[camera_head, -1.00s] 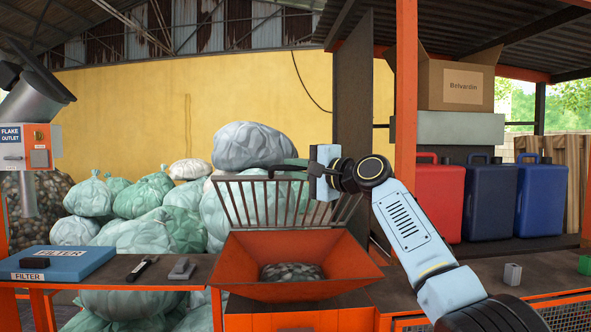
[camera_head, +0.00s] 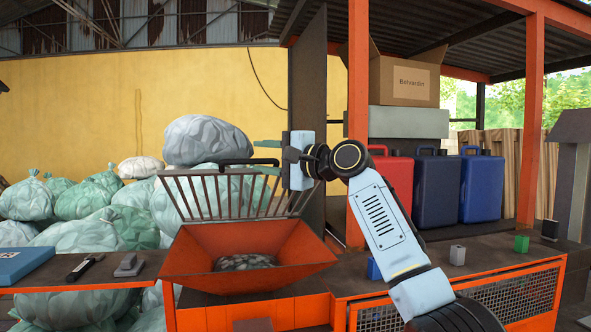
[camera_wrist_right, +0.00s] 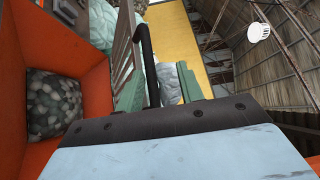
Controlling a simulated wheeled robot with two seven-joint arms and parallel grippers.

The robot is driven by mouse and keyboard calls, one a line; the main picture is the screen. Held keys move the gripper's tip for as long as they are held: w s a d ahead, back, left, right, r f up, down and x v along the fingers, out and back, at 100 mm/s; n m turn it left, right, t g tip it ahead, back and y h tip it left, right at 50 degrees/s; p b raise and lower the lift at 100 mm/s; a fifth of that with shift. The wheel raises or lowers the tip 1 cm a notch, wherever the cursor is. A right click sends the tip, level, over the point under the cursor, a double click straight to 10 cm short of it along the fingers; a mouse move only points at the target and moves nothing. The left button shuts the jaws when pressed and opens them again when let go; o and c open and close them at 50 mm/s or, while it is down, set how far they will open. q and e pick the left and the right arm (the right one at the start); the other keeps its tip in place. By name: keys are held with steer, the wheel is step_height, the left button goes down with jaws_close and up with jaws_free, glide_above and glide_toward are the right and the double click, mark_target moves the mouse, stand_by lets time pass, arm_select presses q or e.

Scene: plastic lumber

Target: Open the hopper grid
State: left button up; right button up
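The hopper grid (camera_head: 228,195) is a row of dark bars, standing raised at the rear rim of the orange hopper (camera_head: 205,270). The hopper mouth is uncovered and dark flakes (camera_head: 246,262) lie inside. A black handle (camera_head: 240,161) is at the grid's top edge. My right gripper (camera_head: 267,157) is at the handle's right end, its green fingers apart. In the right wrist view the handle (camera_wrist_right: 150,65) passes between the two spread fingers, nearer the left one; contact cannot be told. My left gripper is in neither view.
Filled bags (camera_head: 130,215) are piled behind the hopper. An orange post (camera_head: 358,110) stands close behind my right arm. Red and blue cases (camera_head: 437,190) stand on the right. Small blocks (camera_head: 457,255) and tools (camera_head: 84,266) lie on the benches beside the hopper.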

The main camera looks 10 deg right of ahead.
steer(key=b+v, duration=0.2)
steer(key=v, duration=0.6)
steer(key=shift+s+r, duration=0.15)
